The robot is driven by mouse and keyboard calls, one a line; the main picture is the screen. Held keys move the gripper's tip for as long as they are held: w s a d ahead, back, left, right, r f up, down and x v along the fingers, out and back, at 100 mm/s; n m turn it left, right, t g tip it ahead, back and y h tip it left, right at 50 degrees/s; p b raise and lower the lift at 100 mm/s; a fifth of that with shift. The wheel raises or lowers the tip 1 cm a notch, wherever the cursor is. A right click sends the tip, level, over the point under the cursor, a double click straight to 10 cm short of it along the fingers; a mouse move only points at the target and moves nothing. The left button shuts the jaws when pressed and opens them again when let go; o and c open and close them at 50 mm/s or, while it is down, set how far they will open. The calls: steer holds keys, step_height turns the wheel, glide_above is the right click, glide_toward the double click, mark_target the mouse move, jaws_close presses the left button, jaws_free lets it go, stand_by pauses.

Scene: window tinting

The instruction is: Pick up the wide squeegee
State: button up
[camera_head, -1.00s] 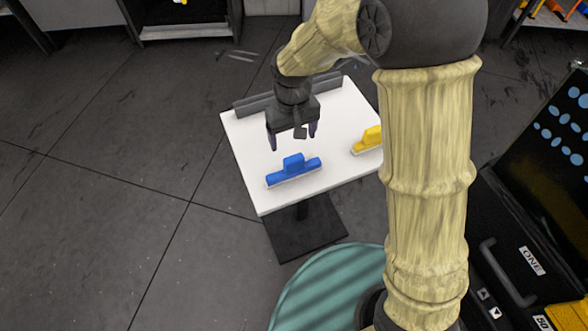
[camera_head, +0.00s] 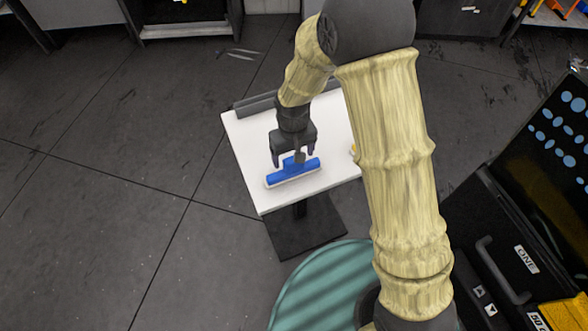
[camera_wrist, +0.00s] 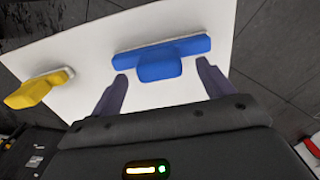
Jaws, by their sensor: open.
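The wide blue squeegee (camera_head: 293,173) lies on the white table near its front edge, with its raised block facing my gripper. It also shows in the wrist view (camera_wrist: 161,57), at the top middle. My gripper (camera_head: 293,161) is open and sits just above and behind the blue squeegee. In the wrist view its two fingers (camera_wrist: 162,80) stand apart on either side of the block, with nothing held between them. Whether the fingertips touch the squeegee cannot be told.
A yellow squeegee (camera_wrist: 38,87) lies on the white table (camera_head: 247,135), mostly hidden by my arm in the head view. A dark ledge (camera_head: 255,103) runs along the table's back edge. A black open case (camera_head: 500,235) stands at the right.

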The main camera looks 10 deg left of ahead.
steer(key=shift+w+f+p, duration=0.15)
steer(key=shift+f+p, duration=0.3)
steer(key=shift+f, duration=1.4)
steer(key=c, duration=1.5)
steer(key=shift+c, duration=0.2)
steer(key=shift+r, duration=0.1)
step_height(320, 180, up, 10)
steer(key=shift+b, duration=1.05)
